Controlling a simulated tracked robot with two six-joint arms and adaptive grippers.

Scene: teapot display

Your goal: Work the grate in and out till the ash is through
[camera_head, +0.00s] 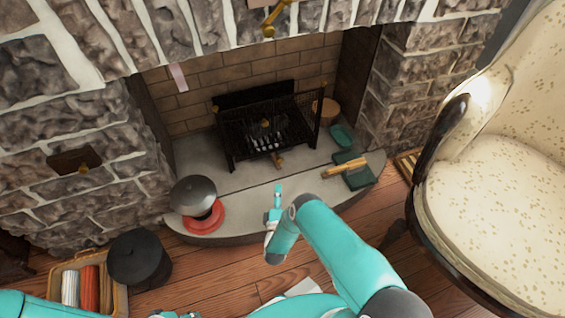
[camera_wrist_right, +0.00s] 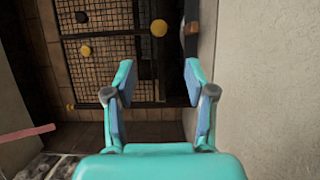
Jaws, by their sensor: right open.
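The black fire basket (camera_head: 240,137) stands on the stone hearth inside the brick fireplace, with a mesh front and pale bars inside. A small brass-brown handle (camera_head: 277,160) sticks out low at its front. My right gripper (camera_head: 277,190) is in front of that handle, apart from it, over the hearth. In the right wrist view, my right gripper (camera_wrist_right: 158,75) is open, with nothing between its fingers. The mesh (camera_wrist_right: 100,65) with yellow knobs (camera_wrist_right: 159,27) lies beyond the fingers. Ash cannot be made out.
A grey-lidded pot on a red base (camera_head: 205,218) stands at the hearth's left. A green tray with a wooden-handled brush (camera_head: 345,167) and a green dish (camera_head: 341,135) lie right. A black bucket (camera_head: 139,258) stands on the floor. An armchair (camera_head: 500,150) fills the right side.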

